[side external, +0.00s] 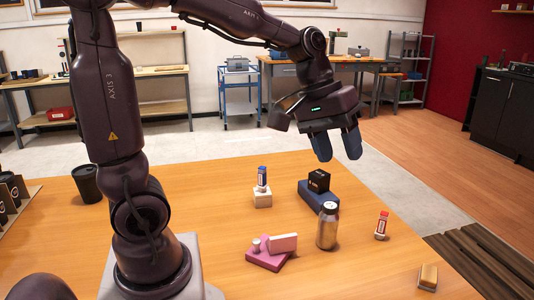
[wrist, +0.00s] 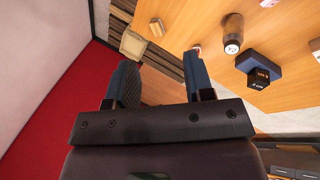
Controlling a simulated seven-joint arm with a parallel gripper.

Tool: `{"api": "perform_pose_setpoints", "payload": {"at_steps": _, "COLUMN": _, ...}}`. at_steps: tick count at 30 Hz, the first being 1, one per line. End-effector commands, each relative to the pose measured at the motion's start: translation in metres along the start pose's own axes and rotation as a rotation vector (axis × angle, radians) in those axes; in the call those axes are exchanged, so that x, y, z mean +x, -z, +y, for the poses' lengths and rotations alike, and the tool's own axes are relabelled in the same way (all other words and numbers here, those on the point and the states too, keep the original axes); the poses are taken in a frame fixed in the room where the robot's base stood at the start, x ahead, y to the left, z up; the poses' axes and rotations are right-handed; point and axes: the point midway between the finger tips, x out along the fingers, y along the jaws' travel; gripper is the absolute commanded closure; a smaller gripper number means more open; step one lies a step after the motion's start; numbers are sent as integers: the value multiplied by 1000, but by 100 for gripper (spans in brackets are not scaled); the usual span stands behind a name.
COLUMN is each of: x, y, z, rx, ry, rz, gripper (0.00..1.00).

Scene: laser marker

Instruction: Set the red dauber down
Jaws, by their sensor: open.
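The red dauber (side external: 382,224), a small bottle with a red cap, stands upright on the wooden table near its right edge, right of a metal bottle. A small red and white patch beside the metal bottle in the wrist view (wrist: 197,48) appears to be it, mostly cut off by a finger. My gripper (side external: 338,146) is open and empty, well above the table and up and left of the dauber in the side view. Its two fingers are spread apart with nothing between them in the wrist view (wrist: 162,78).
The metal bottle (side external: 328,226) stands by a blue block (side external: 318,196) carrying a black box (side external: 318,181).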

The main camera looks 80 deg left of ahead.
Motion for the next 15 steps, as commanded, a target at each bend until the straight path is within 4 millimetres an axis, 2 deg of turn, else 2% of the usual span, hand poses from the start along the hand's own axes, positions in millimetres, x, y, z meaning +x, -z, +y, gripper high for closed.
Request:
{"api": "perform_pose_setpoints", "payload": {"at_steps": 1, "x": -12, "y": -21, "z": -3, "rx": 106, "ry": 22, "rz": 45, "gripper": 52}}
{"api": "perform_pose_setpoints", "payload": {"at_steps": 6, "x": -32, "y": -72, "z": -28, "rx": 421, "ry": 104, "rz": 166, "gripper": 52}}
{"api": "perform_pose_setpoints", "payload": {"at_steps": 9, "x": -37, "y": -90, "z": -42, "rx": 553, "ry": 137, "rz": 218, "gripper": 52}}
{"api": "perform_pose_setpoints", "payload": {"at_steps": 15, "x": -38, "y": -104, "z": -55, "rx": 675, "ry": 169, "rz": 268, "gripper": 52}}
